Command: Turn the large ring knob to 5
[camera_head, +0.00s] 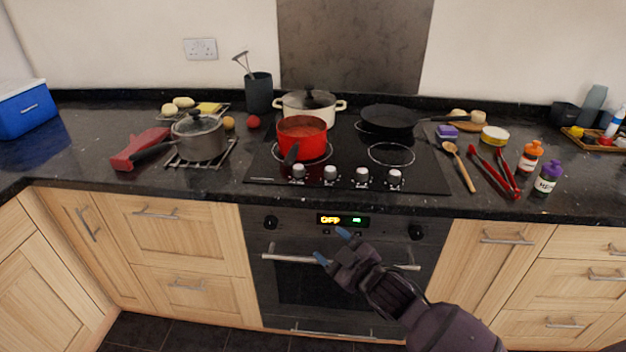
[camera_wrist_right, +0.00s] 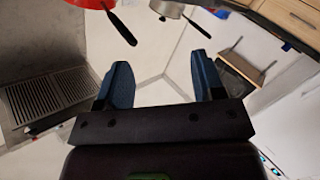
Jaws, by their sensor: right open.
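A row of several round knobs stands along the front edge of the black hob (camera_head: 428,182): a far-left knob (camera_head: 298,172), a middle-left knob (camera_head: 330,173), a middle-right knob (camera_head: 362,175) and a far-right knob (camera_head: 395,177). Their markings are too small to read, so I cannot tell which serves the large ring or where each points. My right gripper (camera_head: 332,246) is open and empty, in front of the oven door and below the knobs, apart from them. Its two blue fingers show spread in the right wrist view (camera_wrist_right: 160,78). My left gripper is not in view.
A red pot (camera_head: 302,138) sits on the front left ring, its dark handle pointing towards the knobs. A cream pot (camera_head: 322,108) and a black frying pan (camera_head: 388,118) stand behind. The oven handle (camera_head: 285,260) runs beside my right gripper. The front right ring (camera_head: 391,154) is bare.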

